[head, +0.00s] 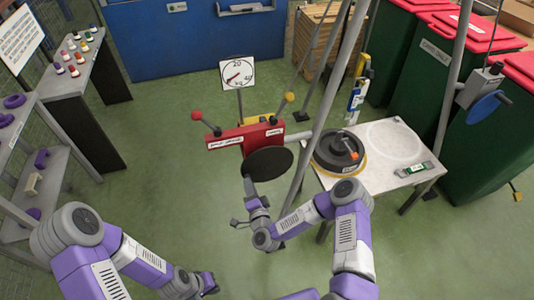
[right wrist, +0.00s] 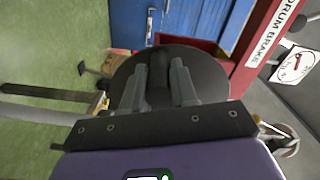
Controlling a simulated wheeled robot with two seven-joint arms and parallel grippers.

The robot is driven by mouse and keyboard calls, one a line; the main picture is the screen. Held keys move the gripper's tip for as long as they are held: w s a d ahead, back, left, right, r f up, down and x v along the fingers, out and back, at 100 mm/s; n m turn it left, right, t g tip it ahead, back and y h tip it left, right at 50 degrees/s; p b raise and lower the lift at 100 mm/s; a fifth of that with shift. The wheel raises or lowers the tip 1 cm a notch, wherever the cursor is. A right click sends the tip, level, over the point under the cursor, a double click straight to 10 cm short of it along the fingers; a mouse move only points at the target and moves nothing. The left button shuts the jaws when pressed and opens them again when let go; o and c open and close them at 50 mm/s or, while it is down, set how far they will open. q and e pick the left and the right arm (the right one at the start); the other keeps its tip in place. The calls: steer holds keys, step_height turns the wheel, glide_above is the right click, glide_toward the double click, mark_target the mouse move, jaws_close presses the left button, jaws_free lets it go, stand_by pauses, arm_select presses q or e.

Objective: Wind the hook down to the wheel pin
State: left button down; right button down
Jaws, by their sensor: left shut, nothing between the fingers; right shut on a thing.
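A red winch-like unit (head: 228,138) marked "drum brake" stands mid-floor with a black round disc (head: 268,162) on its near side. My right gripper (head: 249,185) is at the disc's near-left edge. In the right wrist view its fingers (right wrist: 161,88) are shut on a dark handle (right wrist: 159,72) in front of the disc. My left gripper (head: 210,284) is shut and empty, low over the floor, away from the unit. A black wheel (head: 334,147) with an orange-red piece (head: 351,155) on top lies on the white table (head: 385,178). I cannot clearly make out the hook.
A dial (head: 237,75) stands behind the red unit, with red and yellow knobbed levers beside it. Grey poles (head: 312,130) rise between unit and table. Green bins stand behind; green floor is free at left.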

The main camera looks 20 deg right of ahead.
steer(key=shift+d+f+n, duration=0.25)
steer(key=shift+f+n, duration=0.6)
steer(key=shift+n, duration=0.05)
steer(key=shift+d+f, duration=0.15)
steer(key=shift+n, duration=0.3)
steer(key=shift+d+f+n+b, duration=0.55)
steer(key=shift+f+n, duration=0.15)
steer(key=shift+n, duration=0.4)
steer(key=c, duration=0.7)
jaws_free()
steer(key=shift+r, duration=0.1)
